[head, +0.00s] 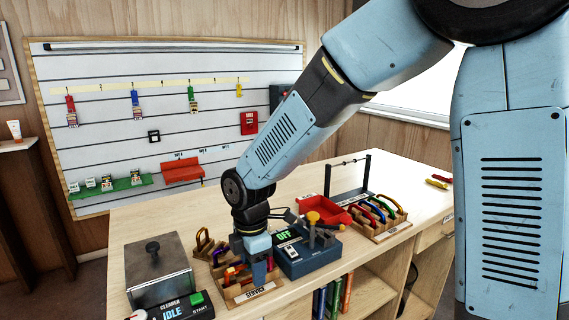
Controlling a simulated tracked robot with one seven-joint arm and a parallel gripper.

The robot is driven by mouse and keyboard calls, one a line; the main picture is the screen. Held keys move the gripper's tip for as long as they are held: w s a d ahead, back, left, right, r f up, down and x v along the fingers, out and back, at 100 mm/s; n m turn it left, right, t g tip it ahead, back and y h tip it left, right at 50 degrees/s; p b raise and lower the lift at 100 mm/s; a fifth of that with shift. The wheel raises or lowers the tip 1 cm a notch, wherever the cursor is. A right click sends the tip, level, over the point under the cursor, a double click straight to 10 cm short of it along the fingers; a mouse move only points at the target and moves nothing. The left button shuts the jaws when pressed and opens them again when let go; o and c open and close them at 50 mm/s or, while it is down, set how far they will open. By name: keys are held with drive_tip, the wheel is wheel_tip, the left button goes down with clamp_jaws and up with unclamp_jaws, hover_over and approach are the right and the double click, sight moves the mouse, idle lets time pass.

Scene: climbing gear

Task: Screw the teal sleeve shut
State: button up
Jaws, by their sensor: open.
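My gripper (259,275) points down over the wooden tray labelled SERVICE (248,294) at the bench's front. Its jaws are open, and its fingertips are low among the small red, orange and brown pieces of gear in that tray. I cannot make out a teal sleeve there; the gripper and wrist cover part of the tray. Several coloured carabiners (378,211) stand in a wooden rack (393,233) to the right. No teal sleeve can be told apart on them at this size.
A blue box reading OFF (303,260) stands close right of my gripper. A metal box with a black knob (158,268) and the CLEANER panel reading IDLE (178,308) are to the left. A red tray (325,213) lies behind. The bench's right end is mostly clear.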

drive_tip(key=shift+s+d, duration=0.1)
drive_tip(key=shift+s, duration=0.1)
drive_tip(key=shift+r, duration=1)
drive_tip(key=shift+r, duration=0.4)
drive_tip(key=shift+w+a, duration=0.35)
drive_tip(key=shift+w, duration=0.2)
drive_tip(key=shift+f, duration=0.15)
